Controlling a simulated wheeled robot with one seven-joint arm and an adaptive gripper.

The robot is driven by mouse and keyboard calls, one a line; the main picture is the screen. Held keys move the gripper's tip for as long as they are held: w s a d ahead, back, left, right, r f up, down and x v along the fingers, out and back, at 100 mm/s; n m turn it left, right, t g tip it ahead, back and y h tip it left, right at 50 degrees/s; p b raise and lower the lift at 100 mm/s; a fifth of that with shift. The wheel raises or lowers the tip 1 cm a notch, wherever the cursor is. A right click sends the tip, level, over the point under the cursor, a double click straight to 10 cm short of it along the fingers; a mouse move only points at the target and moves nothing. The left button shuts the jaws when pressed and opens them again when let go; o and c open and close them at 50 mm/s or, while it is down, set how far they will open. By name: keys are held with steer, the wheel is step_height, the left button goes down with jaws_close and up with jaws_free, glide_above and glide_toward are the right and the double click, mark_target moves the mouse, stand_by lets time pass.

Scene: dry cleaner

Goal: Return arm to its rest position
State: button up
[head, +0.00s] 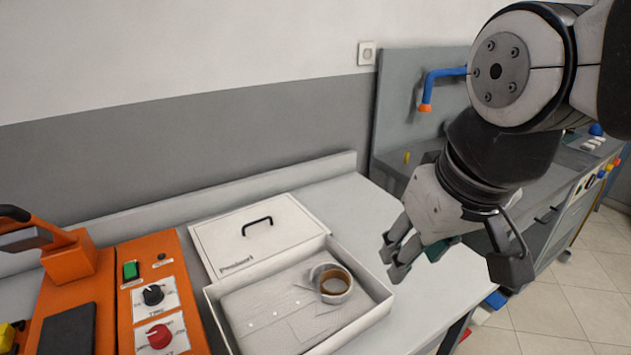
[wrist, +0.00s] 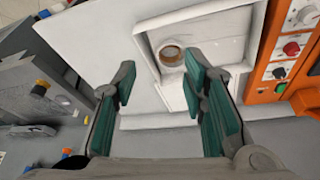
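My gripper (head: 405,258) hangs in the air over the right part of the white table, to the right of an open white box (head: 222,338). In the wrist view my gripper (wrist: 165,95) has its green-padded fingers spread wide apart, with nothing between them. My arm comes in from the upper right of the head view and is bent downward. A roll of tape (head: 332,284) lies in the box, and it also shows in the wrist view (wrist: 171,55).
The box's lid (head: 225,222), with a black handle, lies behind the box. An orange machine (head: 135,255) with knobs stands at left. A grey workbench (head: 400,170) with a blue pipe (head: 445,72) stands at right. Table (head: 345,200) is bare behind the gripper.

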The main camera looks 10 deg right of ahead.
steer(key=shift+s+f+m+t, duration=0.15)
steer(key=shift+s+f+t, duration=0.1)
steer(key=shift+s, duration=0.4)
steer(key=shift+s+f+m+t, duration=0.15)
steer(key=shift+s+f, duration=0.1)
steer(key=shift+s, duration=0.35)
